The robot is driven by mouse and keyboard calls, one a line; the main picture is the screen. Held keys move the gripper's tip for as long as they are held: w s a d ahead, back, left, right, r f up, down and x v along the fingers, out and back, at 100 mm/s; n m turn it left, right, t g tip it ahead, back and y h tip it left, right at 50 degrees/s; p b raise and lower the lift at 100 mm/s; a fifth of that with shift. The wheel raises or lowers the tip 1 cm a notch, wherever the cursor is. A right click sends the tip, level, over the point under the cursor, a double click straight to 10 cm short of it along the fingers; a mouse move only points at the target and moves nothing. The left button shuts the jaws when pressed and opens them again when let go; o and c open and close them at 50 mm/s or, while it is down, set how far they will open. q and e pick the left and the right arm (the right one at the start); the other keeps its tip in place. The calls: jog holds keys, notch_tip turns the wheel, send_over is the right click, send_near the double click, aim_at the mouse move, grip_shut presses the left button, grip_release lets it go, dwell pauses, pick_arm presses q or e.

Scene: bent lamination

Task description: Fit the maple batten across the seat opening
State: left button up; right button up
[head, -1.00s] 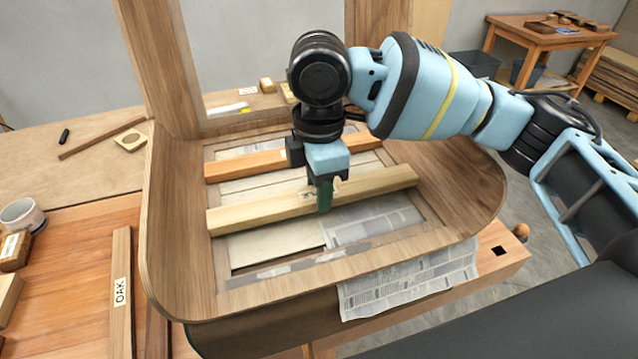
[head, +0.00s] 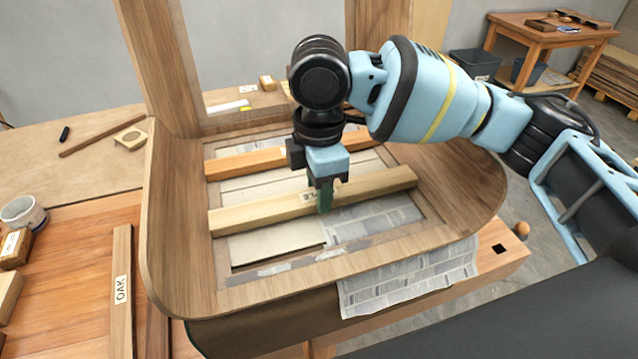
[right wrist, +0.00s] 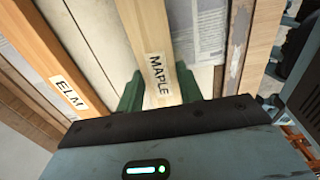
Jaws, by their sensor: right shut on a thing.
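The pale maple batten (head: 260,212) lies across the seat opening (head: 375,224) in the head view, its ends at the left and right sides of the frame. My right gripper (head: 322,196) is shut on the batten near its middle, from above. In the right wrist view the green fingers (right wrist: 160,95) stand on both sides of the batten, beside its MAPLE label (right wrist: 158,78). Whether the batten's ends sit down in the frame or just above it I cannot tell. My left gripper is not in view.
An orange-brown elm batten (head: 240,163), labelled ELM in the right wrist view (right wrist: 66,92), spans the opening behind the maple one. An oak batten (head: 121,300) lies on the bench at left. The chair's upright posts (head: 165,65) rise behind.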

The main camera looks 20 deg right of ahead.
jog(key=shift+f, duration=0.15)
jog(key=o, duration=1.2)
jog(key=shift+c, duration=0.2)
notch_tip(320, 180, up, 16)
dwell(0.8)
